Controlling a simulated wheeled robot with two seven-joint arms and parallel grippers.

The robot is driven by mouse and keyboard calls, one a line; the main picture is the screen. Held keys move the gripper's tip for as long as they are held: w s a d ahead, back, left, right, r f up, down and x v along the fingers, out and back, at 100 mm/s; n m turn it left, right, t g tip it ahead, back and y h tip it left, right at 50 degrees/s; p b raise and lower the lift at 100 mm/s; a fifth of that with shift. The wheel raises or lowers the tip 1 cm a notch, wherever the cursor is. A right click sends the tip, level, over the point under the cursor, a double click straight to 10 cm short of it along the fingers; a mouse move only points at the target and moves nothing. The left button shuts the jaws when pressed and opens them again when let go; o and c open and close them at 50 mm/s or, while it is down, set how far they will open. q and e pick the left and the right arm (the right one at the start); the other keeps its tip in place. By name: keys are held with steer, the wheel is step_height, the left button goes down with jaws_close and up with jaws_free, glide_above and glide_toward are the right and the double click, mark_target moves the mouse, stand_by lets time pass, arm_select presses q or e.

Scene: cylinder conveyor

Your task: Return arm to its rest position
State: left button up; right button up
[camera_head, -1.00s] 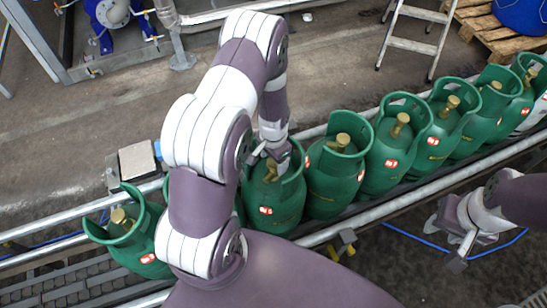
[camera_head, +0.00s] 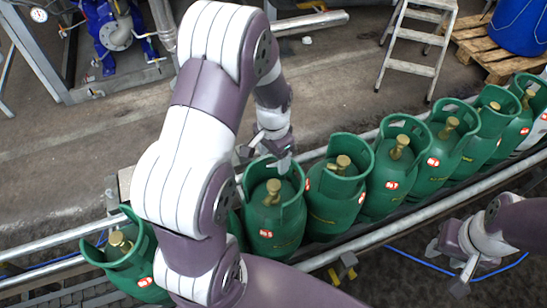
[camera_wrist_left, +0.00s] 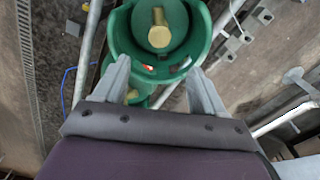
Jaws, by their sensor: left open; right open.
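My left arm crosses the head view from the lower middle, arches up and comes down over the conveyor. Its gripper (camera_head: 267,148) is above a green gas cylinder (camera_head: 273,222) with a brass valve (camera_head: 272,191). In the left wrist view the two fingers (camera_wrist_left: 160,85) are spread apart and empty. A green collar with a brass valve (camera_wrist_left: 159,30) shows just beyond the fingertips. My right gripper (camera_head: 450,262) hangs at the lower right, on the near side of the conveyor, apart from the cylinders. Its finger gap is hard to see.
Several green cylinders (camera_head: 395,178) stand upright in a row along the conveyor, between metal rails (camera_head: 395,228). Another cylinder (camera_head: 128,262) stands at the left, partly behind my arm. A step ladder (camera_head: 414,62) and a pallet (camera_head: 485,45) are at the back. Open floor lies behind the conveyor.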

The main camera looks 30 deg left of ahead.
arm_select(q)
steer(key=s+d+r+n+t, duration=0.1)
steer(key=s+d+r+n, duration=0.3)
steer(key=s+r, duration=0.4)
steer(key=shift+s+d, duration=0.7)
steer(key=shift+d, duration=0.1)
steer(key=shift+s, duration=0.15)
